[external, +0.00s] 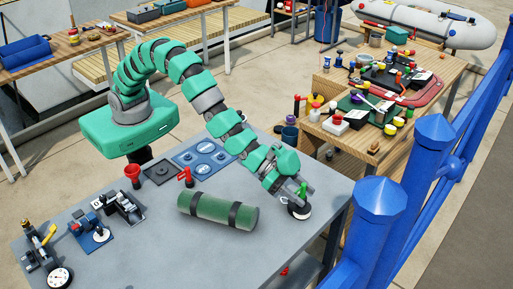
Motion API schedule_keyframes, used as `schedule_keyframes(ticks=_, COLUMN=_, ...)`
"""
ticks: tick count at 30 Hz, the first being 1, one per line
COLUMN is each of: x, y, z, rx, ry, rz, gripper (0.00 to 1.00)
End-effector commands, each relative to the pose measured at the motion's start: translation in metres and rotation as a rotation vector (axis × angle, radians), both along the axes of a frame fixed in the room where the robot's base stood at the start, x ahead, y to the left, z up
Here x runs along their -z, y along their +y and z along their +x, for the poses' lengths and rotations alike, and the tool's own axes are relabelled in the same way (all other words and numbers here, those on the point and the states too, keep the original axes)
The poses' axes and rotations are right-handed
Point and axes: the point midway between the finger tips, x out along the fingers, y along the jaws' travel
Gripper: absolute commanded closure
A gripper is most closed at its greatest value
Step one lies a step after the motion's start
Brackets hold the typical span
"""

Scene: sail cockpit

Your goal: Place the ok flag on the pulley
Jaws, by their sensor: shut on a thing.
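My gripper (297,193) is at the right end of the grey table, pointing down. It is shut on a small green piece (303,189), which looks like the ok flag. Right below the jaws is a round black and white disc (299,212), which may be the pulley. The green piece appears just above or touching the disc; I cannot tell which. The jaws partly hide both.
A green cylinder with dark bands (216,210) lies left of my gripper. A red piece (187,177), a blue mat with discs (203,157), a red funnel (134,175) and gauges stand further left. A blue railing (376,215) is close on the right.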

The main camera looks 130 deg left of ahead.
Motion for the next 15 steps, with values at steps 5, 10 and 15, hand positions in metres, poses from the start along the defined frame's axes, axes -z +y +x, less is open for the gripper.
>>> schedule_keyframes(ticks=5, x=0.001, y=-0.0001, z=0.0, rx=0.0, ry=0.0, rz=0.0, gripper=0.36)
schedule_keyframes(ticks=10, x=0.0009, y=-0.0002, z=0.0, rx=0.0, ry=0.0, rz=0.0, gripper=0.34)
schedule_keyframes(ticks=15, x=-0.0015, y=-0.0002, z=0.0001, rx=0.0, ry=-0.001, rz=0.0, gripper=0.34)
